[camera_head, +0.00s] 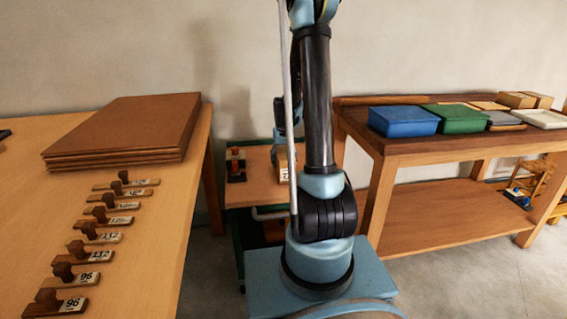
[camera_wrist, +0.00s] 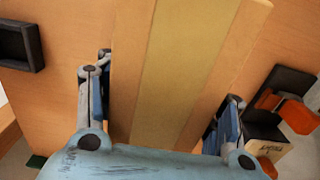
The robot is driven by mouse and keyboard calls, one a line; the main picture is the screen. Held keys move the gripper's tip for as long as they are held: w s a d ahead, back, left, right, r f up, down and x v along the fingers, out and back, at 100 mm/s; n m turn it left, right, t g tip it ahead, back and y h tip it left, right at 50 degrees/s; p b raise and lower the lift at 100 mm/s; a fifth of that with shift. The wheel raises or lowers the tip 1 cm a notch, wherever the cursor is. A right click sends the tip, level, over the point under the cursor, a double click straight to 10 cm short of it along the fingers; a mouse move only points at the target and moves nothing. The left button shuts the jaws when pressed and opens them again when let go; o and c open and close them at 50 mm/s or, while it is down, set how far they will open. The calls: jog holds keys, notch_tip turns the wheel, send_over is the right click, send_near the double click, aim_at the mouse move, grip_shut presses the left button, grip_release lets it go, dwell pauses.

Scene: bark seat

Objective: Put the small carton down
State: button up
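The small carton is a brown box with a paler tape stripe. It fills the middle of the wrist view (camera_wrist: 178,60), between the two fingers of my gripper (camera_wrist: 165,95). The left finger lies close along its left side and the right finger close along its right side, so my gripper looks shut on it. In the head view the carton (camera_head: 282,170) shows partly behind my arm, low over or on the small wooden-topped bench (camera_head: 252,191). I cannot tell whether its underside touches the bench top.
On the small bench a black holder with a red-orange part (camera_head: 236,165) stands left of the carton. A left table (camera_head: 140,240) carries brown boards (camera_head: 125,130) and several numbered wooden stamps. A right workbench (camera_head: 400,148) carries blue (camera_head: 403,121) and green (camera_head: 460,118) boxes.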

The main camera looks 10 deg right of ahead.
jog(key=shift+o, duration=1.1)
notch_tip(320, 180, up, 11)
jog(key=shift+r, duration=0.2)
jog(key=shift+s+r, duration=0.1)
jog(key=shift+r, duration=0.3)
jog(key=s+r+t, duration=0.2)
jog(key=s+r, duration=0.1)
jog(key=s, duration=2.3)
jog(key=s+f, duration=0.6)
jog(key=s, duration=0.2)
jog(key=shift+s, duration=0.25)
